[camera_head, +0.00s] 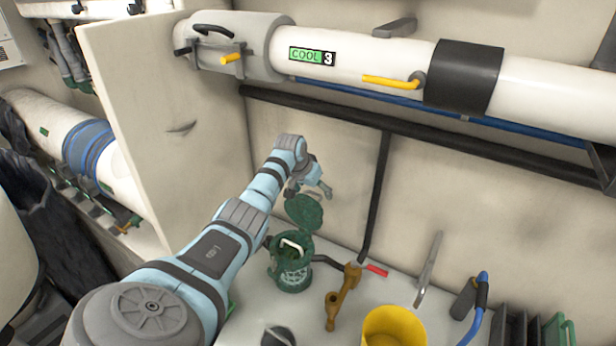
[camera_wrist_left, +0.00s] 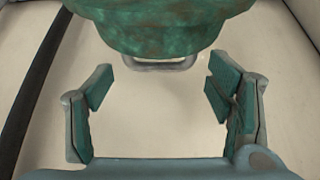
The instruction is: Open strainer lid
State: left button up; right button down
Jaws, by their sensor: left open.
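The green strainer (camera_head: 291,268) stands on the white surface, with a pale handle-like bar showing at its mouth. Its round green lid (camera_head: 304,212) is tilted up above the body at the back, so the mouth is uncovered. My left gripper (camera_head: 308,190) is just above and behind the raised lid. In the left wrist view the gripper (camera_wrist_left: 160,112) is open, with nothing between its green-padded fingers. The worn green lid (camera_wrist_left: 165,25) fills the top of that view, with a grey loop handle (camera_wrist_left: 160,64) at its edge, beyond the fingers. My right gripper is not in view.
A brass valve (camera_head: 343,296) with a red handle (camera_head: 377,270) stands right of the strainer. A yellow bucket (camera_head: 394,328) is at the front. A white pipe (camera_head: 350,62) crosses above, and a black hose (camera_head: 376,195) runs down the wall behind.

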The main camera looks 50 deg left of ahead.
pick_arm(q)
jog(key=v, duration=0.9)
jog(key=shift+s+r, duration=0.1)
